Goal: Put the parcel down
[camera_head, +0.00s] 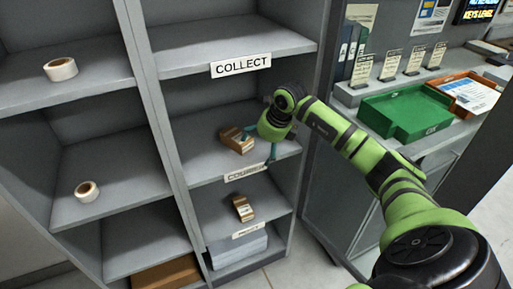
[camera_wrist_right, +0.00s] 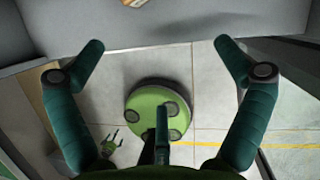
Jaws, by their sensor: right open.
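A brown cardboard parcel (camera_head: 235,141) rests on the middle shelf of the grey rack, above the partly hidden COURIER label (camera_head: 244,173). My right gripper (camera_head: 259,149) is just right of it, with its teal fingers spread. One finger overlaps the parcel's right side in the head view; I cannot tell whether they touch. In the right wrist view the fingers (camera_wrist_right: 158,45) are wide apart with nothing between them, and a brown corner, apparently of the parcel (camera_wrist_right: 135,2), shows at the top edge. A small green claw (camera_wrist_right: 109,144), perhaps my left gripper, is too small to read.
Another brown parcel (camera_head: 243,208) lies on the shelf below. The COLLECT shelf (camera_head: 225,50) above is empty. Tape rolls (camera_head: 61,69) stand in the left bays. A green tray (camera_head: 405,112) and an orange tray (camera_head: 466,94) sit on the right counter.

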